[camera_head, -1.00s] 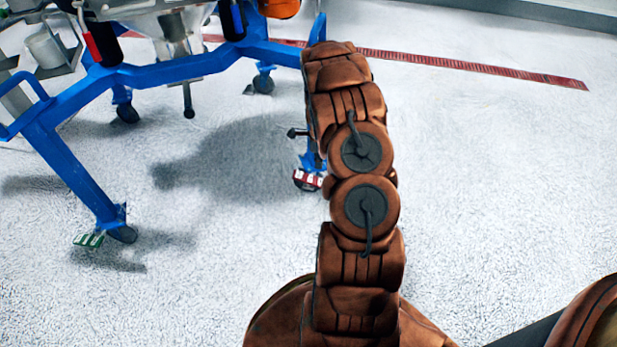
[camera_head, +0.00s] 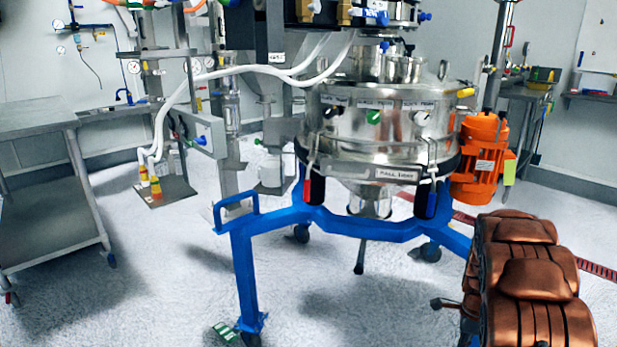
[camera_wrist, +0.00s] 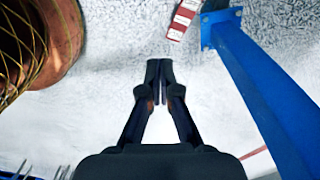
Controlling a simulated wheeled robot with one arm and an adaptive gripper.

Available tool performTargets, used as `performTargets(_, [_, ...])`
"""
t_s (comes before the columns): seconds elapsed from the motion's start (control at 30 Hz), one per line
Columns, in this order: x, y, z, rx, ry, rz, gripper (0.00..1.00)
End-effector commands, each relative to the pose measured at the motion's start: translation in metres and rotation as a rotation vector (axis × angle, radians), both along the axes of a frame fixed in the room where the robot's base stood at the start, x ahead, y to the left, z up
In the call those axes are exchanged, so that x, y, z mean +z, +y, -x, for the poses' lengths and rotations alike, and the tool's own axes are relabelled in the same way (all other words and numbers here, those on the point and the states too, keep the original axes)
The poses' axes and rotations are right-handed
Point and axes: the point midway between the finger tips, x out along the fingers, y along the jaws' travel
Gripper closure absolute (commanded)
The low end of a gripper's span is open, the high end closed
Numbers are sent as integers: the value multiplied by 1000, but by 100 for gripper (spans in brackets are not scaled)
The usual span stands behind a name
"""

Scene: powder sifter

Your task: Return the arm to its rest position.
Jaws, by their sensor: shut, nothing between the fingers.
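My gripper (camera_wrist: 160,82) shows in the wrist view with its black fingertips together and nothing between them. It points down over the pale speckled floor. A blue frame leg (camera_wrist: 265,95) of the sifter stands to its right, apart from the fingers. In the head view, part of my arm (camera_head: 525,285) shows at the lower right, in front of the sifter's blue frame (camera_head: 375,228). My gripper is not seen in the head view. The steel sifter (camera_head: 385,125) stands upright on this frame in the middle.
An orange motor (camera_head: 482,160) is on the sifter's right side. A steel table (camera_head: 35,125) stands at the left. A red-and-white pedal (camera_wrist: 183,18) lies near the blue leg in the wrist view. The floor (camera_head: 150,275) at the lower left is clear.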

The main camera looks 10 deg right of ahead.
Motion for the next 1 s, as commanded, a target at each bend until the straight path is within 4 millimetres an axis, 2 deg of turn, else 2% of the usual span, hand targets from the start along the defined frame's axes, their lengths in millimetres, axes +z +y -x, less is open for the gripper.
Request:
performTargets(0.03, [34, 12, 2, 57, 4, 1, 100])
performTargets(0.4, [185, 94, 30, 489, 36, -20, 100])
performTargets(0.67, [279, 153, 65, 799, 50, -50, 100])
performTargets(1.0, [386, 224, 128, 1220, 64, -97, 100])
